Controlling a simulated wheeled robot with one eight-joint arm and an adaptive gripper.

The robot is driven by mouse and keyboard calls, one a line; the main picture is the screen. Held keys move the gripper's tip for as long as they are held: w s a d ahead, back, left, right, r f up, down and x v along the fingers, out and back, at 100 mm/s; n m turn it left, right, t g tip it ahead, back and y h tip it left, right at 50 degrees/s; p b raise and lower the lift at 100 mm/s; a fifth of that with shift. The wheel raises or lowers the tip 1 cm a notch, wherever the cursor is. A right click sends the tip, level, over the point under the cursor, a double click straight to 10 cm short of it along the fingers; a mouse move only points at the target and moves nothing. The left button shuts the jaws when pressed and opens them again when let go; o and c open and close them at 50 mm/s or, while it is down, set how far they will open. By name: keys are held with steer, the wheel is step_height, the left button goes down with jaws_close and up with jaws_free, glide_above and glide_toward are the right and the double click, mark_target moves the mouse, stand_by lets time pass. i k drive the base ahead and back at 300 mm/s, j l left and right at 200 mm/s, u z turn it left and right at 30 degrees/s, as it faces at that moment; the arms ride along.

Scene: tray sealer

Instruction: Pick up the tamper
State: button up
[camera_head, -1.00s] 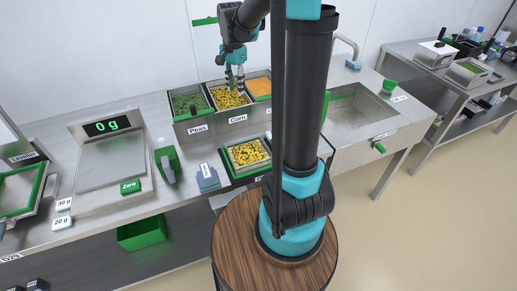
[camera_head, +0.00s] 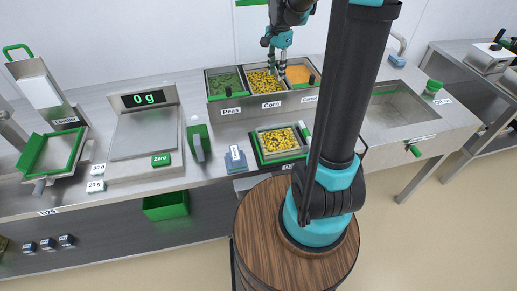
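A small green-knobbed piece (camera_head: 432,87) stands on the right end of the counter beside a white label. Its shape fits a tamper, but the label is too small to read. My gripper (camera_head: 277,73) points down over the corn bin (camera_head: 249,96) at the back of the counter, far left of that piece. Its two fingers look apart, with nothing clearly held between them. The fingertips overlap the corn in the picture, so their height above it is hard to judge.
A corn-filled tray sits in a green-edged holder (camera_head: 259,158). The peas bin (camera_head: 215,110) and an orange-filled bin (camera_head: 299,74) flank the corn. The scale (camera_head: 143,138) reads 0 g. A sink-like basin (camera_head: 398,110) lies at right. My arm hides part of the counter.

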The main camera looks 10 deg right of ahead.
mark_target(235, 160)
steer(key=k+j+u, duration=0.1)
steer(key=k, duration=0.35)
steer(key=k+j+u, duration=0.1)
steer(key=k+j, duration=0.25)
steer(key=k, duration=0.05)
